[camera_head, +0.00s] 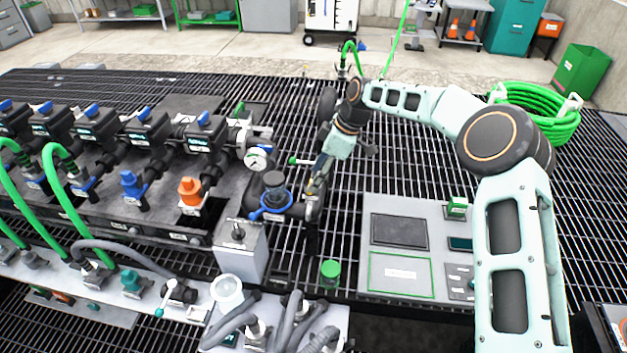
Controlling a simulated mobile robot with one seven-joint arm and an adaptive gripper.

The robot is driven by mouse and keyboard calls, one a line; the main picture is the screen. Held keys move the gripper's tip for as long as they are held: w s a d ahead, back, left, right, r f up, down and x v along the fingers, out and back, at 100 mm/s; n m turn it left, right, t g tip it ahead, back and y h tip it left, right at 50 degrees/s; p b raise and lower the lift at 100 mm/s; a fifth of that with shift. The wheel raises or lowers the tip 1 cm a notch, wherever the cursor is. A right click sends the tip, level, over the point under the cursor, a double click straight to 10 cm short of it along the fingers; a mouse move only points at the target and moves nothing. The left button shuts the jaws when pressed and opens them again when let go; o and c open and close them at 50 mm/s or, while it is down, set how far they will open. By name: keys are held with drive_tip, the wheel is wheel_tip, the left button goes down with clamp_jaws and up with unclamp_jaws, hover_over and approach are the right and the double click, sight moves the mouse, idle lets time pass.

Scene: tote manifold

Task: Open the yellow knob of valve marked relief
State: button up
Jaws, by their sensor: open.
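My gripper (317,185) is open and points down at the right end of the manifold (225,170), close to a dark vertical pipe. A small yellowish patch shows at its fingertips. I cannot tell whether that is the yellow knob or part of the gripper, nor whether the fingers touch anything. No label reading relief is legible. A blue-handled dark valve (273,195) stands just left of the gripper, and a round pressure gauge (257,159) is farther left. A green-tipped lever (300,161) sits just behind the fingers.
Blue-knobbed valve blocks (140,135) and an orange-capped fitting (190,190) line the left. A grey panel (450,215) lies right of the gripper. A green-capped cylinder (330,270) stands in front. A coiled green hose (540,110) is at the back right. Open grating surrounds the panel.

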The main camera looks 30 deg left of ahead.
drive_tip(key=v, duration=0.9)
drive_tip(key=shift+r, duration=0.1)
